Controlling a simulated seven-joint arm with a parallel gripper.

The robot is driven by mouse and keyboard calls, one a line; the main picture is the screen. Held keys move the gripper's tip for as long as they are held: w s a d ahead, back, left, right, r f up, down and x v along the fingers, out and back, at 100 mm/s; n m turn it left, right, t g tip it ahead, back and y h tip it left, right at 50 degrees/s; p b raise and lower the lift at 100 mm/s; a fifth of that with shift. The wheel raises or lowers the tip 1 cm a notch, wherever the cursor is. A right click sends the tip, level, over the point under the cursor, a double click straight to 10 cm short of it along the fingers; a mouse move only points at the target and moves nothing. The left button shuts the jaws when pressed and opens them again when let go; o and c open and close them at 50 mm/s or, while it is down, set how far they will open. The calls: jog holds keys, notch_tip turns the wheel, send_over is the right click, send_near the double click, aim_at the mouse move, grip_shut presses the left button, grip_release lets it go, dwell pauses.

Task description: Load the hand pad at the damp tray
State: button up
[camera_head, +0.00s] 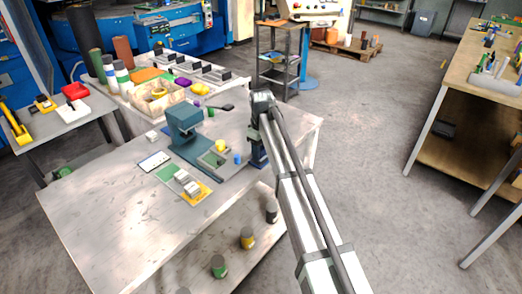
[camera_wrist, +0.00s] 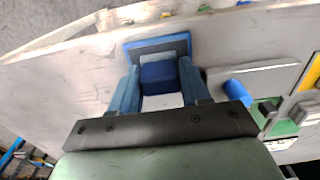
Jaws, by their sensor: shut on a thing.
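My gripper (camera_wrist: 158,80) is shut on a dark blue block, which I take to be the hand pad (camera_wrist: 161,78), with a paler blue band along its far side. The blue finger on each side grips it. A blue-rimmed tray with a grey inside, which I take to be the damp tray (camera_wrist: 184,42), lies just beyond the pad in the wrist view. The pad overlaps the tray's near part in the picture; I cannot tell whether they touch. In the head view my gripper (camera_head: 258,152) is low at the right of the table, and my arm hides much of this spot.
A teal press (camera_head: 185,130) stands on the grey table (camera_head: 95,205), left of my gripper. A blue cylinder (camera_head: 237,159) and a yellow one (camera_head: 221,146) stand by its green bed. A yellow-and-green plate (camera_head: 200,193) lies in front. The table's front left is clear.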

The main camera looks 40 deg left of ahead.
jog(key=shift+r, duration=3.45)
